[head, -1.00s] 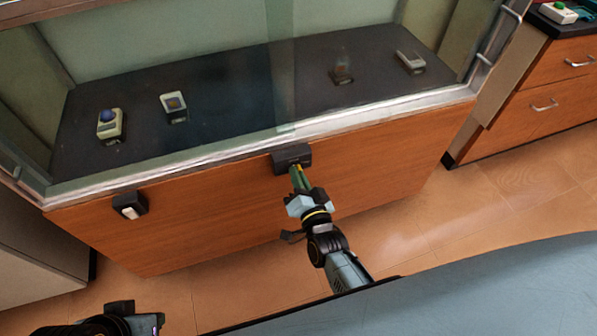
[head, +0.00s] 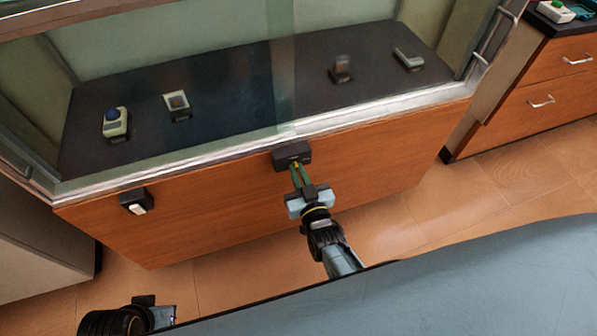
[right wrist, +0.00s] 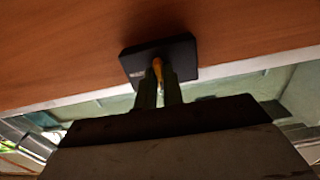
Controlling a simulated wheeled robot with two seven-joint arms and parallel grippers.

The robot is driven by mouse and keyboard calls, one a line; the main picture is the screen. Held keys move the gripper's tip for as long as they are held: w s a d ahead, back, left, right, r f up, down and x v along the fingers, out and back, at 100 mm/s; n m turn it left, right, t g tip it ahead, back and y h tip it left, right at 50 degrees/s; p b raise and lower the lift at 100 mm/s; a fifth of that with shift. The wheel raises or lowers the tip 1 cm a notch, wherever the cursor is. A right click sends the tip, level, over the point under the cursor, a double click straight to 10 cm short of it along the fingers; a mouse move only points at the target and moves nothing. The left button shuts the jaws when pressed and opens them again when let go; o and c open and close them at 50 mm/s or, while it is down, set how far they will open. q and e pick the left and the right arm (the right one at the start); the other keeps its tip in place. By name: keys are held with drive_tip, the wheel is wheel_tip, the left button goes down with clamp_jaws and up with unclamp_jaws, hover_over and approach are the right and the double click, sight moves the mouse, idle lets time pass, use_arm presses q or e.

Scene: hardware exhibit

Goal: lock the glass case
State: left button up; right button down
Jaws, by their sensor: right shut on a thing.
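The glass case (head: 215,164) stands ahead on a wood base, with its glass panels across the front. A black lock box (head: 292,156) is fixed to the base just below the front rim. My right gripper (head: 298,170) is at the front of this box, its two green fingers shut on a small yellow thing, which looks like a key (right wrist: 157,66). The key's tip meets the box face; how deep it sits is hidden. The box also shows in the right wrist view (right wrist: 185,50). My left gripper (head: 150,312) is partly in view at the bottom left; its fingers are not clear.
A second black box with a white part (head: 136,201) is on the base at the left. Several small devices stand inside the case on a dark floor. A drawer cabinet (head: 545,85) is at the right. Tiled floor is open between the base and me.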

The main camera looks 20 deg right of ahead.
use_arm(q)
drive_tip(key=shift+f, duration=0.2)
idle(0.3)
use_arm(e)
drive_tip(key=c, duration=1.5)
unclamp_jaws()
use_arm(q)
drive_tip(key=shift+r, duration=0.1)
use_arm(e)
drive_tip(key=shift+s, duration=0.15)
